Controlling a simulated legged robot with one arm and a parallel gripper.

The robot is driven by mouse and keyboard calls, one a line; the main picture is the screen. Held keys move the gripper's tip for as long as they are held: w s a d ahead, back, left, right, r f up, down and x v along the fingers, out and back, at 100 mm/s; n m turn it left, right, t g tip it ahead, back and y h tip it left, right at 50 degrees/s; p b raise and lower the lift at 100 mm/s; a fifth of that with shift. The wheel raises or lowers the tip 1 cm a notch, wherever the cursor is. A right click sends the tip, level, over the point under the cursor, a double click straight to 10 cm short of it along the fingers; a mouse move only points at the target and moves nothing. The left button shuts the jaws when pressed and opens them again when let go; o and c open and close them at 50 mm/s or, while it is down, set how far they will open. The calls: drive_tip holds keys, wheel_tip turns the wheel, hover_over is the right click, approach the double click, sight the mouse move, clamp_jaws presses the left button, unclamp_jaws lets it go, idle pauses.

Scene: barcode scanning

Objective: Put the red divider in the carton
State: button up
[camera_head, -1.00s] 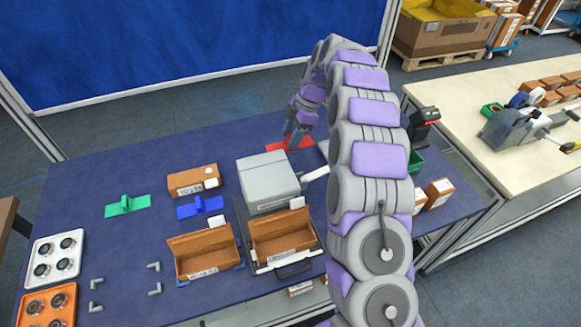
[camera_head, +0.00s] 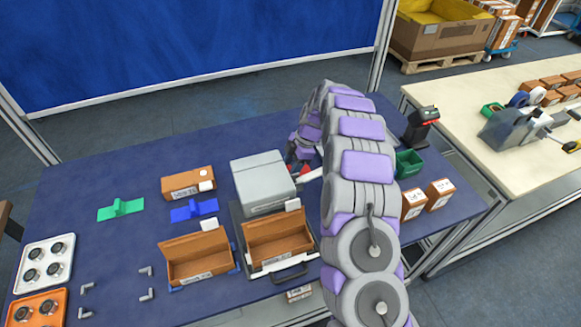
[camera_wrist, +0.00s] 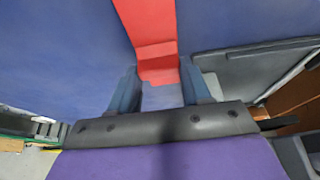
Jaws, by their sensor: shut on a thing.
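The red divider (camera_wrist: 152,30) is between the two fingers of my gripper (camera_wrist: 162,85) in the wrist view, and the fingers are shut on it. Two open brown cartons stand at the table's front: one on the left (camera_head: 197,268) on a blue holder, one on the right (camera_head: 280,252) on a grey-white tray. Both look empty. Whether the divider touches the table is hidden.
A blue divider (camera_head: 195,210), a green divider (camera_head: 121,209) and a closed brown box (camera_head: 188,183) lie left. A black scanner (camera_head: 421,125) and green bin (camera_head: 409,164) are right.

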drive_tip(key=shift+d+r, duration=0.1)
drive_tip(key=o, duration=0.7)
drive_tip(key=shift+c, duration=0.2)
drive_tip(key=o, duration=0.4)
drive_tip(key=shift+a, duration=0.35)
drive_tip(key=shift+c, duration=0.2)
drive_tip(key=shift+d, duration=0.2)
drive_tip(key=p+v, duration=0.2)
drive_tip(key=v, duration=1)
drive_tip(key=shift+p, duration=0.3)
